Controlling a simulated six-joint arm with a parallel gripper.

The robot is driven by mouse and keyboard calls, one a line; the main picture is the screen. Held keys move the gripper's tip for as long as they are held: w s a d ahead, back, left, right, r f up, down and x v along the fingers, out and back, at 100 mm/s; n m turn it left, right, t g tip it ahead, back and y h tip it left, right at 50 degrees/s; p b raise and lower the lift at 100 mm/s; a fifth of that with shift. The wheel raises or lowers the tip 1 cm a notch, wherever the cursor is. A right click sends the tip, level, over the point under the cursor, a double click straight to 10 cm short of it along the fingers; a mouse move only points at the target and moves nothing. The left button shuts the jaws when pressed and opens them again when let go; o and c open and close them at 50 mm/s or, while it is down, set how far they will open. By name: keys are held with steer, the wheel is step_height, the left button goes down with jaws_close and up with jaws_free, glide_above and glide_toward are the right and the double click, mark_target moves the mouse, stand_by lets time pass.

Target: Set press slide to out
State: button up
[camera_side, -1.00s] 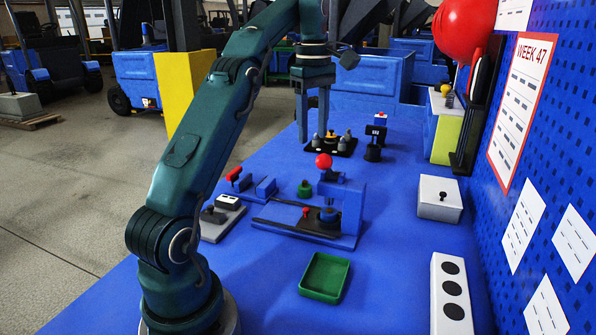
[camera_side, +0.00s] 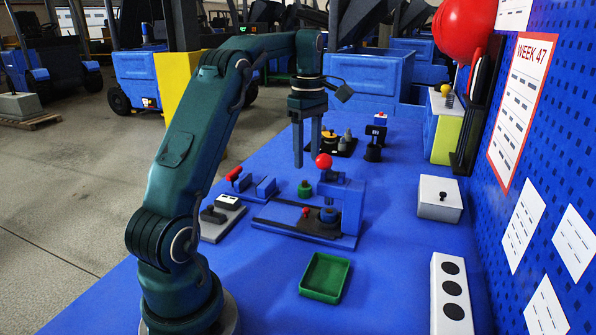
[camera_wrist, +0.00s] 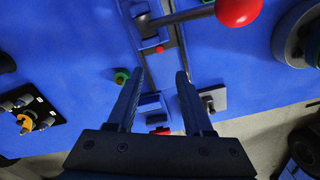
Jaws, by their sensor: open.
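The press (camera_side: 352,206) is a blue block frame on a blue base, with a red ball lever (camera_side: 324,161) above it. Its dark slide (camera_side: 312,225) with a small red knob (camera_side: 305,211) sits at the right of the rails, by the press body. The left stretch of rail is bare. The knob (camera_wrist: 160,49) and the red ball (camera_wrist: 238,11) also show in the wrist view. My gripper (camera_side: 307,160) is open, empty and pointing down, above and behind the press. In the wrist view its fingertips (camera_wrist: 161,76) are apart, short of the knob.
A green knob (camera_side: 305,188) stands behind the rails. A red-handled clamp (camera_side: 234,175) and a grey switch box (camera_side: 217,225) are at the left. A green tray (camera_side: 325,277) lies in front and a white box (camera_side: 439,198) stands right. Blue table between them is clear.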

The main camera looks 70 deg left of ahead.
mark_target(306, 209)
step_height(306, 209, down, 13)
steer(key=shift+r, duration=0.1)
stand_by(0.4)
jaws_close()
steer(key=shift+r, duration=0.1)
stand_by(1.3)
